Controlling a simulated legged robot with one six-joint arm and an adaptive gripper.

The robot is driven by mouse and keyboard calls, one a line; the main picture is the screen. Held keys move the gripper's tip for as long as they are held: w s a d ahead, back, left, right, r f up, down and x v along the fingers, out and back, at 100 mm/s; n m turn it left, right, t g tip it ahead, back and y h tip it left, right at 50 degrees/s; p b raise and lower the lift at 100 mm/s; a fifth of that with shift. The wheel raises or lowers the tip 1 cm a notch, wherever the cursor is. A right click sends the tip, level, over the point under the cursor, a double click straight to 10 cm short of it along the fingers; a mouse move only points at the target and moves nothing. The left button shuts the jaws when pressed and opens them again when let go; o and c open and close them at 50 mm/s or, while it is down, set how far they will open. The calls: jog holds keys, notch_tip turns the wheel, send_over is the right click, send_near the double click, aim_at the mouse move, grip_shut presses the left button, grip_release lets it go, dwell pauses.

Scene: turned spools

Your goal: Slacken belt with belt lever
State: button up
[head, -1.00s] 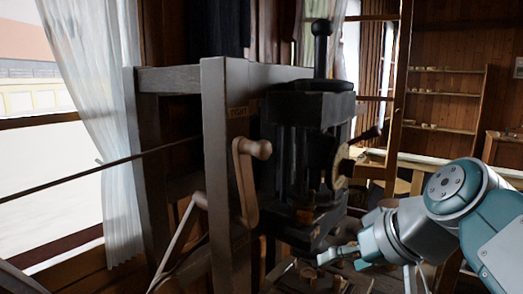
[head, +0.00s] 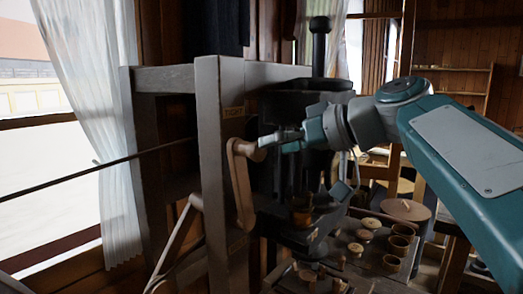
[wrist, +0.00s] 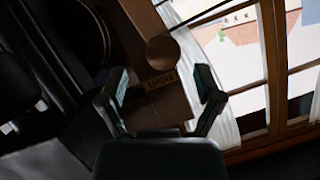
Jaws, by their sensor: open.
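The belt lever (head: 241,185) is a wooden crank arm on the side of the grey frame post. My gripper (head: 268,141) is open and close to the knob in the head view; contact cannot be told there. The dark belt (head: 95,166) runs from the left toward the frame.
The grey wooden frame (head: 208,170) holds the lever. A dark machine (head: 300,95) with a tall handle stands right behind my gripper. A bench with several turned wooden pieces (head: 395,245) lies below my arm. A window with a white curtain (head: 85,100) is at left.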

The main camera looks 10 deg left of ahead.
aim_at(259, 153)
jog(key=x, duration=0.4)
jog(key=shift+a, duration=0.3)
jog(key=shift+d, duration=0.25)
jog(key=shift+c, duration=0.3)
jog(key=shift+s, duration=0.1)
grip_shut()
jog(key=shift+s, duration=0.15)
jog(key=shift+s+a+f+n, duration=0.15)
jog(key=shift+s+a+n, duration=0.15)
jog(key=shift+s, duration=0.2)
jog(key=s+a+f+n+t+h, duration=0.2)
jog(key=s+a+f+n+t, duration=0.1)
jog(key=s, duration=0.3)
jog(key=shift+s+a+f+n, duration=0.4)
jog(key=shift+a+f+n, duration=0.2)
jog(key=shift+f, duration=0.4)
